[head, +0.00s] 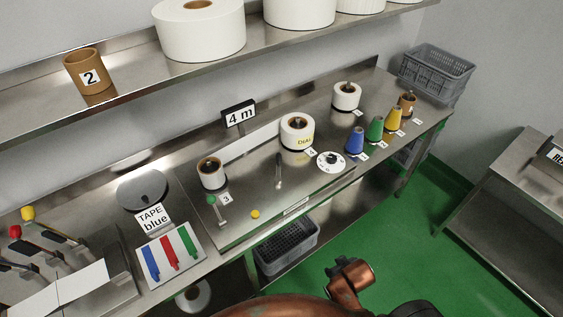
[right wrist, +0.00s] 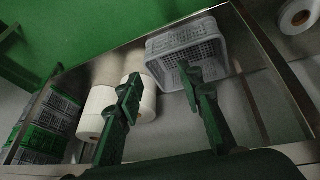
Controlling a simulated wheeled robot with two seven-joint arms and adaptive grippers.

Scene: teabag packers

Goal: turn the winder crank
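A small crank-like handle with a green knob (head: 211,200) stands on the steel bench panel, in front of a white spool (head: 211,172) and beside a label "3". A plain metal lever (head: 279,172) stands further right on the panel. I cannot tell for certain which of them is the winder crank. A spool marked "DIAL" (head: 297,131) and a round white dial (head: 331,161) are to the right. My right gripper (right wrist: 160,82) is open and empty in the right wrist view, over a lower area with a grey basket. My left gripper is not in view.
A shelf (head: 200,62) with large white rolls runs above the bench. Several coloured cones, including a blue one (head: 355,140), line the right end. A grey basket (right wrist: 187,47) and white rolls (right wrist: 97,105) are near the right gripper.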

